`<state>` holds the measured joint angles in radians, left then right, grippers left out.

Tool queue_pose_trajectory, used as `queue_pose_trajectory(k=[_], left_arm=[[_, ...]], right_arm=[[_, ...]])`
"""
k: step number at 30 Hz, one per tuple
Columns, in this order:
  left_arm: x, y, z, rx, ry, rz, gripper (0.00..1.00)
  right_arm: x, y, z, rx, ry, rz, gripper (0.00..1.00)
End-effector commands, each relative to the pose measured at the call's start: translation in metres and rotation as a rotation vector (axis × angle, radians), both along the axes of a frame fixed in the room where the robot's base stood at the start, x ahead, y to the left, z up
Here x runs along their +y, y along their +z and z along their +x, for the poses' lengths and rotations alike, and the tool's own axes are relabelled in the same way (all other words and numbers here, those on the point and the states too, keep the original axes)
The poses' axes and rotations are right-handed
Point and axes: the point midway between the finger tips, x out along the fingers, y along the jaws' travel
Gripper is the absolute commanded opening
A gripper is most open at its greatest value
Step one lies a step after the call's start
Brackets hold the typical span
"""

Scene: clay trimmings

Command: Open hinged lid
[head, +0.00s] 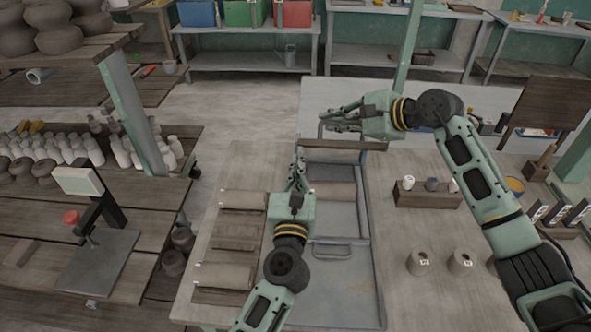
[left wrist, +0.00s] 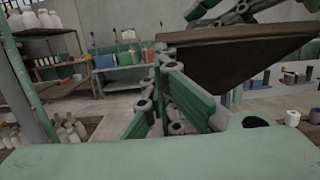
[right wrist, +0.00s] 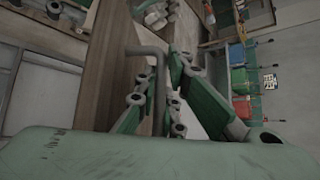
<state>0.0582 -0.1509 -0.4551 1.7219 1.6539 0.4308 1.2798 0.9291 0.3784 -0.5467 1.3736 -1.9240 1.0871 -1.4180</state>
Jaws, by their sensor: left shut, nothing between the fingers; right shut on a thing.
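A hinged lid (head: 345,145) with a brown face stands raised, nearly edge-on in the head view, over the far part of a grey metal bin (head: 372,250). My right gripper (head: 328,124) is shut on its grey bent handle, which shows in the right wrist view (right wrist: 150,52). The lid also shows as a dark brown panel in the left wrist view (left wrist: 235,55). My left gripper (head: 298,163) is shut and empty, just in front of the raised lid at the bin's left side. Its arm hides part of the bin.
A nearer grey cover with a handle (head: 331,248) lies flat on the bin. Brown slabs (head: 232,236) lie to the left. A wooden block with small jars (head: 428,198) and two pale cups (head: 418,262) stand to the right. Crowded shelves (head: 100,192) stand at left.

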Motion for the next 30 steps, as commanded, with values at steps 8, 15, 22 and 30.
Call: queue_pose_trajectory(k=[8, 15, 22, 30], left_arm=[[0.007, 0.008, 0.003, -0.015, 0.015, -0.004, 0.0], [0.006, 0.008, 0.003, -0.015, 0.012, -0.003, 0.0], [0.005, 0.008, 0.003, -0.014, 0.011, -0.003, 0.0], [0.006, 0.006, 0.003, -0.011, 0.013, -0.003, 0.0]], right_arm=[[0.002, -0.011, -0.006, 0.023, 0.016, -0.014, 0.16], [0.002, -0.012, -0.006, 0.024, 0.014, -0.014, 0.28], [-0.006, -0.007, -0.009, 0.022, 0.011, -0.014, 0.28], [-0.045, 0.022, -0.035, 0.017, 0.008, -0.016, 0.28]])
